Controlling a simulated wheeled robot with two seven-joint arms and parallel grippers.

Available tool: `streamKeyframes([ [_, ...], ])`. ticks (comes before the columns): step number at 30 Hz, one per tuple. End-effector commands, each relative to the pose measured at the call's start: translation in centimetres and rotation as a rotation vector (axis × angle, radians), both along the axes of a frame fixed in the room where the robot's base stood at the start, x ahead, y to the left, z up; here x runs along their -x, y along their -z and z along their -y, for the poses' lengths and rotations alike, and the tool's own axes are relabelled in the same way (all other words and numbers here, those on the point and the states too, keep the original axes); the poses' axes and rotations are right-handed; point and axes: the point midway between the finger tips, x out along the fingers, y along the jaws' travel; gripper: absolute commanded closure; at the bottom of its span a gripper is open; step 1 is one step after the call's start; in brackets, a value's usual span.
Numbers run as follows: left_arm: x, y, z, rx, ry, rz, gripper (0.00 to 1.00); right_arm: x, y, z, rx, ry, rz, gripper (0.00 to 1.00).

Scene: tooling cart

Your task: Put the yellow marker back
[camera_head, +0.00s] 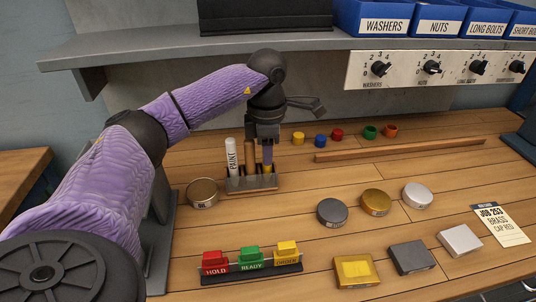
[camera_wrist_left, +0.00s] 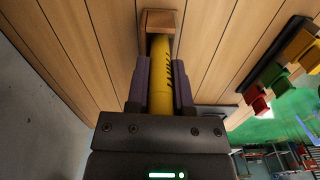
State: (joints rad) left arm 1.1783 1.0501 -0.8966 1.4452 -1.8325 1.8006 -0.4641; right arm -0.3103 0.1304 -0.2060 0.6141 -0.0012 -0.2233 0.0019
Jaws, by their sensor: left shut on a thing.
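The yellow marker (camera_head: 268,169) is held upright in my left gripper (camera_head: 267,157), whose fingers are shut on it. In the left wrist view the yellow marker (camera_wrist_left: 160,75) lies between the two purple fingers (camera_wrist_left: 160,92), its far end at a brown wooden block (camera_wrist_left: 158,19). In the head view its lower end is at the right end of the small wooden rack (camera_head: 252,184). I cannot tell whether it rests in the slot. A white PAINT marker (camera_head: 232,158) and a brown stick (camera_head: 250,157) stand in the rack. My right gripper is out of view.
A round tin (camera_head: 202,193) stands close left of the rack. Coloured caps and a wooden strip (camera_head: 410,148) lie behind to the right. Discs and blocks lie at the right. The HOLD/READY/ORDER stand (camera_head: 252,267) is in front. A shelf (camera_head: 200,47) overhangs the back.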

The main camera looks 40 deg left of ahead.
Motion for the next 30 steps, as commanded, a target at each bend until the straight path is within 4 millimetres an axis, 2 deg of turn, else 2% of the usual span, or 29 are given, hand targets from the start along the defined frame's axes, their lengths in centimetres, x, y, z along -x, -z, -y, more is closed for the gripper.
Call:
streamKeyframes([
  [1, 0.0, 0.5, 0.0, 0.0, 0.0, 0.0, 1.0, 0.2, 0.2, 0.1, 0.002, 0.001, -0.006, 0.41],
  [9, 0.0, 0.5, 0.0, 0.0, 0.0, 0.001, 1.0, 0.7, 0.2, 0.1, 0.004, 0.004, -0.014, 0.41],
  [10, 0.0, 0.6, 0.0, 0.0, 0.0, 0.003, 0.7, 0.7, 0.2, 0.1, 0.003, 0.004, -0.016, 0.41],
  [15, 0.0, 0.5, 0.0, 0.0, 0.0, 0.003, 0.36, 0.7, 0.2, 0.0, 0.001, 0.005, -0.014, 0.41],
  [24, 0.0, 0.0, 0.0, 0.0, 0.0, 0.003, 0.36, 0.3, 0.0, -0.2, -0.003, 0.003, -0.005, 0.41],
  [26, -0.1, -1.0, 0.0, 0.0, 0.0, 0.004, 0.36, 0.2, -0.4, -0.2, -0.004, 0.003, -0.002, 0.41],
  [30, -0.1, -5.2, 0.0, 0.0, -0.001, 0.009, 0.36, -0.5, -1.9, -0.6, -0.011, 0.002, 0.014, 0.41],
])
